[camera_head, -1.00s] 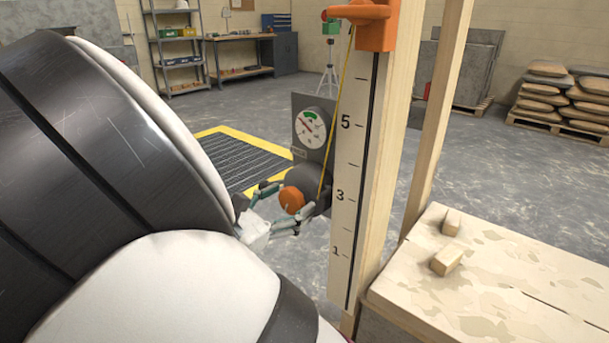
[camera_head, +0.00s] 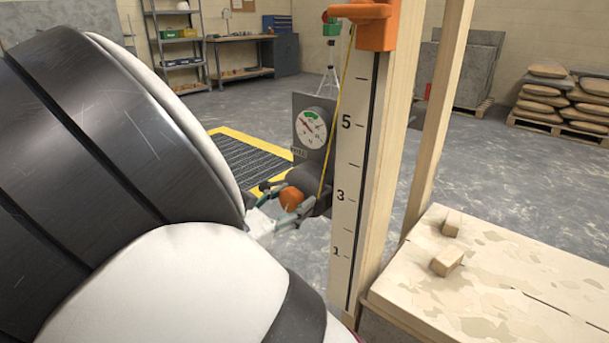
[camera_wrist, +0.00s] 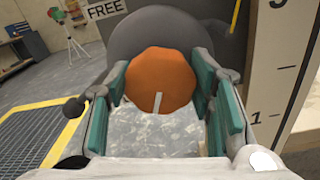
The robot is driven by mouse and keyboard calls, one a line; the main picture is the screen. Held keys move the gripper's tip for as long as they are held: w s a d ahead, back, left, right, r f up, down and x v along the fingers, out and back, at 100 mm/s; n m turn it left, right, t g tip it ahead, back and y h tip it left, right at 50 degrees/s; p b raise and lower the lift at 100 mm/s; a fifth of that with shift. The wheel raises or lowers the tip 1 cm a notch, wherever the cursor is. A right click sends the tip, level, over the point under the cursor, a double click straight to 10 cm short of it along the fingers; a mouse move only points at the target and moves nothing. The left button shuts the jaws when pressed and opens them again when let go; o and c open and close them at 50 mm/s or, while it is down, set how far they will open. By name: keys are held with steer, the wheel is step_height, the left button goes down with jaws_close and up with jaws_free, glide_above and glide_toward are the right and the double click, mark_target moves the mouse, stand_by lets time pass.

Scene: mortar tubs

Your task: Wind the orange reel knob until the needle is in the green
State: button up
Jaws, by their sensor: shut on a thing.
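The orange reel knob (camera_head: 291,198) is on a dark grey reel (camera_head: 319,183) beside the numbered board. My gripper (camera_head: 289,201) is around the knob and shut on it. In the wrist view the faceted knob (camera_wrist: 161,80) sits between the teal finger pads of my gripper (camera_wrist: 160,84), its white mark pointing down. The round white gauge (camera_head: 311,128) is above the reel. Its red needle points to the upper left, left of the green band (camera_head: 309,114) at the top.
A yellow line (camera_head: 338,110) runs from the reel up to an orange bracket (camera_head: 376,25) on the wooden post. The numbered board (camera_head: 352,210) stands close right of the reel. A small label (camera_wrist: 103,9) reads FREE. A wooden table (camera_head: 500,290) is at right.

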steer(key=m, duration=0.6)
steer(key=shift+d, duration=0.1)
steer(key=m+b, duration=0.2)
steer(key=m, duration=0.3)
steer(key=shift+f+b, duration=0.15)
steer(key=shift+b, duration=0.2)
steer(key=shift+m, duration=0.3)
steer(key=o, duration=1.2)
steer(key=shift+c, duration=0.2)
steer(key=shift+s, duration=0.1)
steer(key=v, duration=0.7)
